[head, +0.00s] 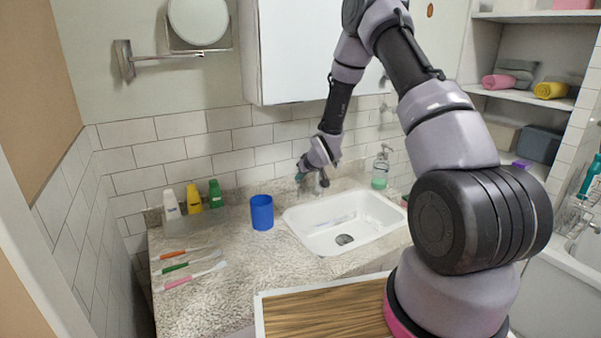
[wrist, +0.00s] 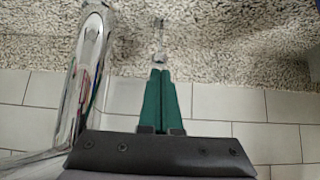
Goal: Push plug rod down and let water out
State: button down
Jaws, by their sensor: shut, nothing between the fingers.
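The white sink (head: 375,236) is set in the speckled counter, with a dark drain plug (head: 344,240) in its floor. The chrome faucet (head: 322,184) stands at the sink's back edge, partly hidden by my arm; it fills the left of the wrist view (wrist: 92,70). My gripper (head: 299,177) is at the back of the sink beside the faucet. In the wrist view its two green fingers (wrist: 160,72) are together and empty. A small metal plug rod (wrist: 160,48) shows just beyond the fingertips, in line with them. Whether they touch it is unclear.
A blue cup (head: 261,212) stands left of the sink. Several bottles (head: 194,197) and toothbrushes (head: 188,265) are farther left. A soap dispenser (head: 380,168) stands behind the sink's right side. A wall cabinet (head: 310,55) hangs above, near my arm.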

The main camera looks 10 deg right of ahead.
aim_at(299, 185)
jog(key=shift+s+f, duration=0.1)
jog(key=shift+f, duration=1.45)
